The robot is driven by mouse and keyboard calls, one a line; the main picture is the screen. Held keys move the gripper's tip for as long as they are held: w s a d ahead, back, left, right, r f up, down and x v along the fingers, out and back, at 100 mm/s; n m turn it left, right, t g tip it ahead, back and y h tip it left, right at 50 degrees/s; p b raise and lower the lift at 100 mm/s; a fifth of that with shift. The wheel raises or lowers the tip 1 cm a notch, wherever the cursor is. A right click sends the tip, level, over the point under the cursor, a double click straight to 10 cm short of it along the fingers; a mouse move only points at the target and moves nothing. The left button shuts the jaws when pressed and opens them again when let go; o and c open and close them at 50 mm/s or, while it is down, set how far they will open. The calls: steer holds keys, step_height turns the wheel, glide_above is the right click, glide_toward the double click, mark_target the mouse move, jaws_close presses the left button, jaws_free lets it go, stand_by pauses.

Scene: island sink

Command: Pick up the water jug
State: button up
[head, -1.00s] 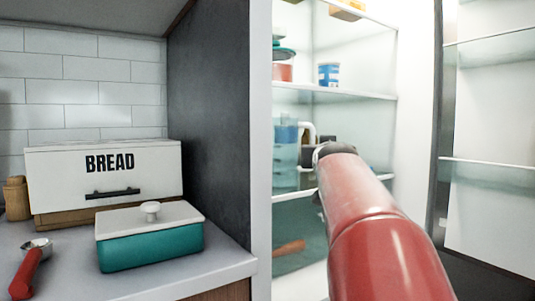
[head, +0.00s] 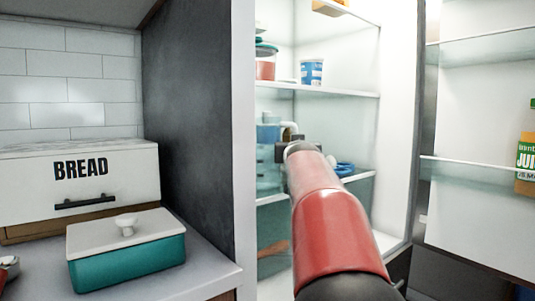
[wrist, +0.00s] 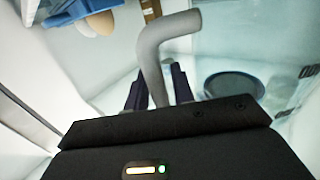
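The water jug (head: 268,155) is a translucent blue vessel with a pale handle (head: 290,131). It stands on a middle shelf of the open fridge in the head view. In the wrist view the grey handle (wrist: 155,50) runs down between my fingers and bends right at its top. My gripper (wrist: 158,85) has its dark fingers close on both sides of the handle and looks shut on it. The contact itself is partly hidden. In the head view my red arm covers most of my gripper (head: 291,150).
A fridge shelf (head: 340,94) with a blue-and-white cup (head: 312,72) is above the jug. A blue item (head: 344,169) lies to its right. The fridge's left edge (head: 244,130) is close. The door holds a juice bottle (head: 526,160). A bread box (head: 80,185) and teal dish (head: 127,262) are on the counter.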

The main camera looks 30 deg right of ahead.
jaws_close()
steer(key=shift+r, duration=0.25)
steer(key=s+d+r+b, duration=0.1)
steer(key=s+d+b, duration=0.2)
steer(key=s, duration=0.5)
steer(key=s+d+r+b, duration=0.2)
steer(key=s+d+b, duration=0.1)
steer(key=s, duration=0.5)
steer(key=shift+s+b, duration=0.4)
steer(key=shift+b, duration=0.4)
steer(key=shift+r, duration=0.1)
stand_by(2.9)
